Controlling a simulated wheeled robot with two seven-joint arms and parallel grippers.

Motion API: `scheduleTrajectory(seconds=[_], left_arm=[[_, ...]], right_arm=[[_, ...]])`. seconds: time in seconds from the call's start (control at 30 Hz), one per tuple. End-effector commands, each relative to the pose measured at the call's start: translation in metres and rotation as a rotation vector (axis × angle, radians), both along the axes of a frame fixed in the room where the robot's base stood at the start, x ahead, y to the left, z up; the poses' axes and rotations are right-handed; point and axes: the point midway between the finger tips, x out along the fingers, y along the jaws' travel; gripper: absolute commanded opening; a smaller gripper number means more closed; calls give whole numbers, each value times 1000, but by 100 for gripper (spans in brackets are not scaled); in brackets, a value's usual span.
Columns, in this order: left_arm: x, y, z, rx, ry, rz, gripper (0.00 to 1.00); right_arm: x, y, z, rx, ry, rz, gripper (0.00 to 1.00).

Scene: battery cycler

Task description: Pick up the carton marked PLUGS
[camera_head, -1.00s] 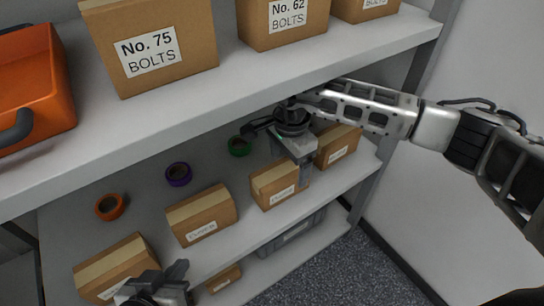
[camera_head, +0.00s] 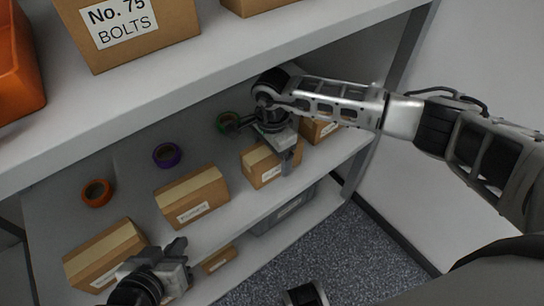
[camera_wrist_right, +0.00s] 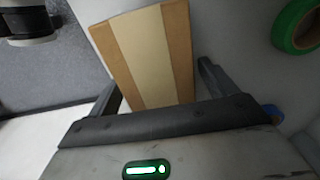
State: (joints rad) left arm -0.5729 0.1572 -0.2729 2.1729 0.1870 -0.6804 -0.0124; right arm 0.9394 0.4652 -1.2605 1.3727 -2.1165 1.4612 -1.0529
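Several brown cartons stand in a row on the middle shelf, with labels too small to read, so I cannot tell which is marked PLUGS. My right gripper (camera_head: 284,160) is at the third carton from the left (camera_head: 257,163), partly covering it from above. In the right wrist view this carton (camera_wrist_right: 150,55) lies between the two spread fingers, with a gap beside the right finger. The right gripper is open. My left gripper (camera_head: 172,255) is low at the left, in front of the leftmost carton (camera_head: 103,254); its fingers are not clear.
Another carton (camera_head: 192,198) stands left of the right gripper, and one (camera_head: 318,130) stands to its right. Orange (camera_head: 97,193), purple (camera_head: 167,155) and green (camera_head: 228,122) tape rolls lie behind. The upper shelf (camera_head: 140,95) overhangs, holding BOLTS cartons and an orange bin.

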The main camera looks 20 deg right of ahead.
Motion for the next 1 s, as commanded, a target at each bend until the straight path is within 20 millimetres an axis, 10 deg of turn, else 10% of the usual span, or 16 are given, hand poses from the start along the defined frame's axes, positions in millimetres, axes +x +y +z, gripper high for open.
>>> scheduleTrajectory(seconds=[0.2,0.87,1.0], left_arm=[[0,0,0,0,1,0,0],[1,2,13,2,-21,6,0],[2,4,23,2,-40,14,0]], right_arm=[[0,0,0,0,0,0,29],[1,0,38,1,-5,1,29],[-24,-10,37,-2,2,3,29]])
